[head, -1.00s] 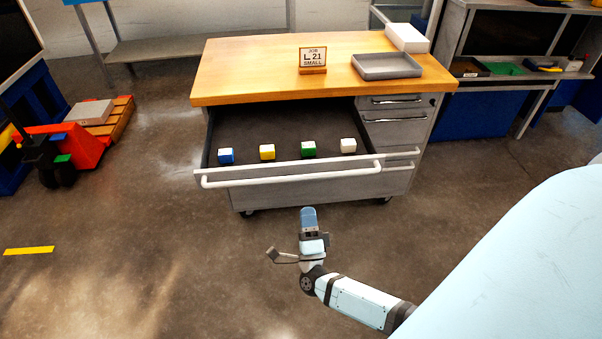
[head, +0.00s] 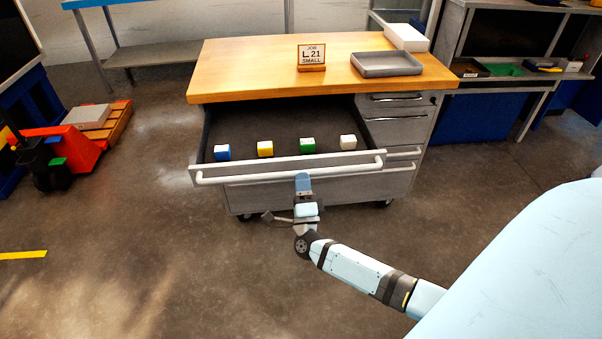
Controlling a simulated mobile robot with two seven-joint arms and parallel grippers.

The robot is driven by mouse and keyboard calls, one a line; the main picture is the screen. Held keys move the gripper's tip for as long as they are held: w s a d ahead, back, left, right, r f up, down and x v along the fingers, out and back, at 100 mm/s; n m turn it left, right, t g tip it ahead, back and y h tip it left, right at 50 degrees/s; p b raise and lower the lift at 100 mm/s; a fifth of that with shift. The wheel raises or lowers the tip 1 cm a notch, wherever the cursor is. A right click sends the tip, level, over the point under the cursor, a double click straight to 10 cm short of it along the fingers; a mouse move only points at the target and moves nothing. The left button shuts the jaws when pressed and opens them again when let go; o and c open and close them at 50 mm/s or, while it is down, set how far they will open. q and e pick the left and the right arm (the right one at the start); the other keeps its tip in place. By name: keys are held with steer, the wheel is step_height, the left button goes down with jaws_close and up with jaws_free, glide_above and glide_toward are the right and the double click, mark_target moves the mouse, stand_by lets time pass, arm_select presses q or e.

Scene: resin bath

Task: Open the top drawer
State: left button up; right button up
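The top drawer (head: 215,172) of the workbench cabinet stands pulled out, its inside showing. It holds a row of small blocks: blue (head: 222,152), yellow (head: 265,149), green (head: 307,146) and white (head: 348,142). A long white bar handle (head: 245,177) runs along its front. My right gripper (head: 303,182) is at the middle of this handle, overlapping it in the picture. I cannot tell whether it touches the handle or whether its fingers are open. My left gripper is out of view.
The wooden top (head: 240,72) carries a job sign (head: 311,57), a grey tray (head: 386,64) and a white box (head: 406,37). Narrow drawers (head: 397,130) are to the right. A red pallet jack (head: 75,150) stands at the left. The floor (head: 150,260) in front is clear.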

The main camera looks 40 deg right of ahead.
mark_target(300, 167)
steer(key=shift+x, duration=1.3)
jaws_close()
steer(key=w+d+b, duration=0.2)
steer(key=w, duration=0.1)
steer(key=shift+w+d+f, duration=0.15)
steer(key=shift+w+f, duration=0.1)
steer(key=shift+w, duration=0.1)
steer(key=shift+w+d+r+b, duration=0.15)
steer(key=shift+w+d+b, duration=0.4)
steer(key=shift+w, duration=0.5)
steer(key=shift+c, duration=0.4)
jaws_free()
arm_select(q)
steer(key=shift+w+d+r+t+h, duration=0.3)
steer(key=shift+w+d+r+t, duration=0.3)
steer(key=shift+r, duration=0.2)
arm_select(e)
steer(key=shift+o, duration=0.4)
